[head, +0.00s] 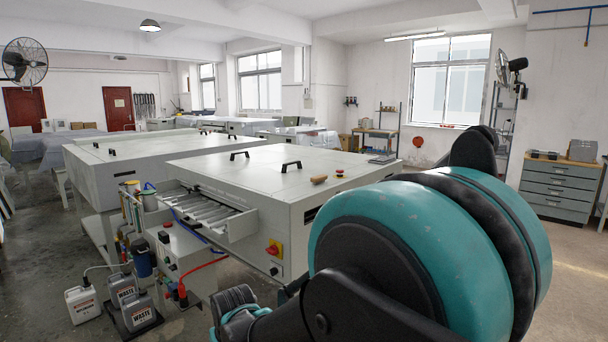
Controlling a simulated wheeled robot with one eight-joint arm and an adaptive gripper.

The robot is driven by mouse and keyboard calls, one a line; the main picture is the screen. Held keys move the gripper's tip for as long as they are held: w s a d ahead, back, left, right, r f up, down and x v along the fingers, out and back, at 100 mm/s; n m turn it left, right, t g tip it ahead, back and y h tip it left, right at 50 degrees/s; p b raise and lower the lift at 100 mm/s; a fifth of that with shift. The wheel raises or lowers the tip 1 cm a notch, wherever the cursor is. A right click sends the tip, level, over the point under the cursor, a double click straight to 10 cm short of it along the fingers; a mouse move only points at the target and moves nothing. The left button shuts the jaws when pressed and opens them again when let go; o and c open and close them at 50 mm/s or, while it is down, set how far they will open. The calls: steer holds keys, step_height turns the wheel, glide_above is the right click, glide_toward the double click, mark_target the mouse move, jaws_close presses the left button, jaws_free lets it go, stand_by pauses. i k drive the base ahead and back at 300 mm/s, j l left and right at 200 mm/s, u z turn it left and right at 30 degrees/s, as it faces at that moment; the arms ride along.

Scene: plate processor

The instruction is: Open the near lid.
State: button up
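The nearest processor (315,212) is a pale grey box-shaped machine in the middle of the head view. Its flat lid (245,174) lies shut on top. Two black handles stand on the lid, one (291,165) nearer the front and one (238,155) farther back. My arm's large teal and black joint fills the lower right and hides part of the machine's right side. A smaller teal and black part of my arm shows low in the middle, in front of the machine. I cannot make out my gripper's fingers.
A tan wooden piece (319,180) and a red button (339,173) are on the machine's top. A roller tray (208,210) juts out at its left. Hoses, a control box (178,249) and waste jugs (138,311) crowd the floor side. Another processor (120,155) stands behind left.

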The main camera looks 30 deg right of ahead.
mark_target(269, 179)
steer(key=z, duration=0.95)
steer(key=j+z, duration=0.1)
steer(key=j, duration=0.1)
